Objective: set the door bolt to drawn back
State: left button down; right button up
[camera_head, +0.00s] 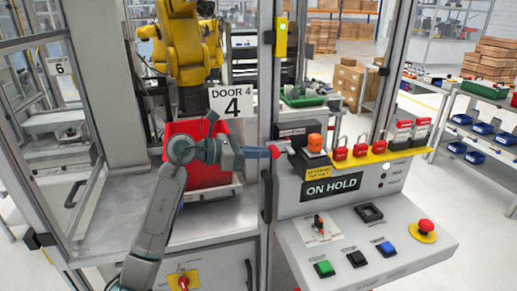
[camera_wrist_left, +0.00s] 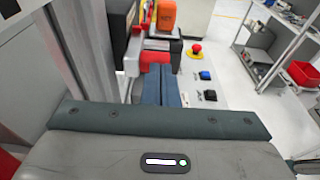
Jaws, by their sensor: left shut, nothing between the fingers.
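The door bolt sits beside the door post, right of the "DOOR 4" sign. Its red handle (camera_head: 281,146) shows just past my left fingertips, and in the wrist view the red part (camera_wrist_left: 152,58) lies directly at the finger ends. A dark housing (camera_head: 297,131) and an orange block (camera_head: 315,142) stand to its right; the orange block also shows in the wrist view (camera_wrist_left: 165,15). My left gripper (camera_head: 274,151) is shut and empty, reaching right across the door front. Its closed fingers (camera_wrist_left: 162,72) seem close to the red part; contact is unclear. My right gripper is out of view.
An "ON HOLD" sign (camera_head: 333,188) and red padlocks on a yellow rail (camera_head: 362,157) are right of the bolt. Below is a sloped panel with buttons and a red emergency stop (camera_head: 426,226). A red bin (camera_head: 207,174) stands behind my left arm.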

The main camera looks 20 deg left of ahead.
aim_at(274, 149)
pick_arm(q)
jog(key=x, duration=0.3)
jog(key=r+b+x, duration=0.1)
jog(key=shift+w+d+f, duration=0.15)
jog(key=shift+d, duration=0.05)
jog(key=shift+a, duration=0.15)
dwell(0.4)
